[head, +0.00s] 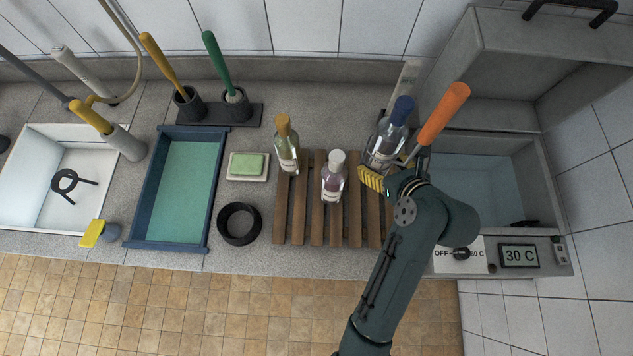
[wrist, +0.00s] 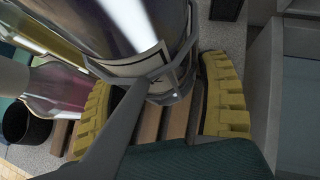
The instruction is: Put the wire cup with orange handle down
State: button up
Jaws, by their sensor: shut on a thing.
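The wire cup has an orange handle (head: 442,113) that slants up and right in the head view. Its grey wire frame (wrist: 178,68) shows around the lower part of a clear bottle with a blue stopper (head: 401,110). My gripper (head: 379,180) is at the right end of the slatted wooden rack (head: 317,220), shut on the wire cup. In the wrist view, its yellow ribbed fingers stand on either side of the cup and a grey bar runs between them. The slats show below the cup. I cannot tell whether the cup touches them.
On the rack stand a bottle with a yellow stopper (head: 287,150) and one with a white stopper (head: 334,178). A water basin (head: 490,178) with a raised lid is right of the cup.

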jog(key=shift+w+r, duration=0.15)
jog(key=shift+r, duration=0.1)
notch_tip(320, 180, down, 10)
jog(key=shift+d+r+b, duration=0.1)
jog(key=shift+b, duration=0.8)
jog(key=o, duration=1.1)
jog(key=shift+f, duration=0.45)
jog(key=shift+o, duration=0.2)
jog(key=shift+r, duration=0.15)
jog(key=p+v, duration=0.2)
jog(key=v, duration=0.9)
jog(key=shift+s+r, duration=0.1)
jog(key=shift+s, duration=0.25)
jog(key=shift+c, duration=0.4)
jog(key=shift+s+r, duration=0.1)
jog(key=shift+c, duration=1.3)
jog(key=c, duration=0.5)
